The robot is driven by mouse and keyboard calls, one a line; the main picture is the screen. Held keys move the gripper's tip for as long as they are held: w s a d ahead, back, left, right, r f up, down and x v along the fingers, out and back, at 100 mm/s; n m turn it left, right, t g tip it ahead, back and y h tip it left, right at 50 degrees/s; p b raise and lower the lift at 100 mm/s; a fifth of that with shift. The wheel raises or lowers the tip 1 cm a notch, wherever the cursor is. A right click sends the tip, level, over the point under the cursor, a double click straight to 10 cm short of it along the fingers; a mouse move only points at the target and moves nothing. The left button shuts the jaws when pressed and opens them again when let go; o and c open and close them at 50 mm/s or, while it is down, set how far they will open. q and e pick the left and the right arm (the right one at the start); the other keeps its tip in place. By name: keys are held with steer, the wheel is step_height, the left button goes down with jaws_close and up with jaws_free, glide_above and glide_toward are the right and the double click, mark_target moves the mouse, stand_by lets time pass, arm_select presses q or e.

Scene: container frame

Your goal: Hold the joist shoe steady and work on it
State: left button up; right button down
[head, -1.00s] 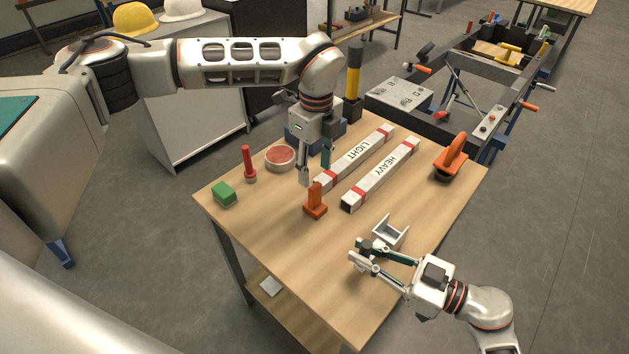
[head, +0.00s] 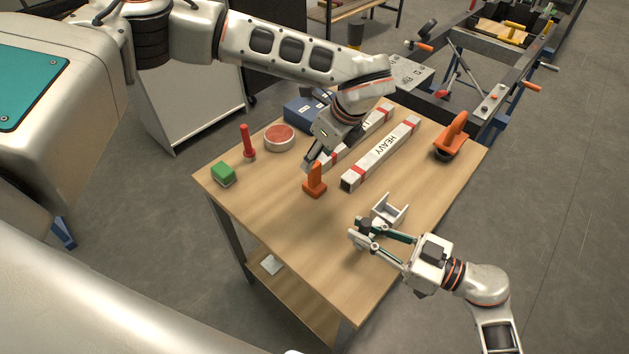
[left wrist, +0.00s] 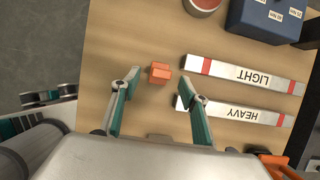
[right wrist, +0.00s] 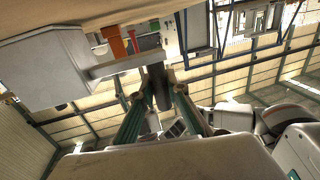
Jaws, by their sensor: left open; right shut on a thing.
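The joist shoe (head: 391,208) is a small grey U-shaped bracket on the front right of the wooden table. My right gripper (head: 362,232) is shut at its near side, with a dark piece between the fingers in the right wrist view (right wrist: 156,88); the exact contact is hard to see. My left gripper (head: 314,161) is open and empty, just behind an upright orange piece (head: 315,182). In the left wrist view the orange piece (left wrist: 160,73) lies between the open fingertips, seen from above. One left finger is partly hidden in the head view.
Bars marked HEAVY (head: 380,154) and LIGHT (left wrist: 245,74) lie right of the orange piece. A green block (head: 223,174), a red-handled tool (head: 248,146), a round red-topped tin (head: 279,138) and a blue box (head: 303,110) stand behind. An orange-handled tool (head: 452,138) stands right. The table's front is clear.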

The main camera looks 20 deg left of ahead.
mark_target(315, 165)
arm_select(q)
steer(key=shift+x, duration=2.7)
steer(key=shift+w+d, duration=0.15)
steer(key=shift+w, duration=0.05)
jaws_close()
